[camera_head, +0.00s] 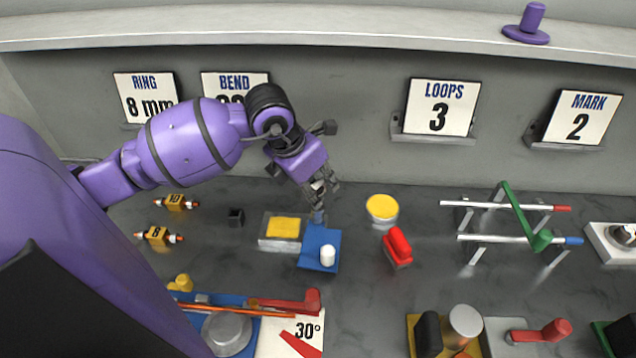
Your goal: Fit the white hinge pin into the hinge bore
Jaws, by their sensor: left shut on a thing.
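A white pin (328,255) with a rounded top stands upright on a blue block (319,261) in the middle of the bench. My left gripper (320,198) points down at the back edge of this block. Its fingers are shut on a small blue-grey piece (318,216) at the block's back edge. I cannot tell whether that piece is part of the block. The white pin is in front of the fingers and apart from them. I cannot make out a hinge bore. My right gripper is not in view.
Left of the block is a grey tray (264,244) with a yellow pad. A yellow disc (382,207) and a red-handled tool (398,248) are to the right. A rod rack (470,239) stands farther right. A bending jig (228,331) lies front left. Bare bench shows between them.

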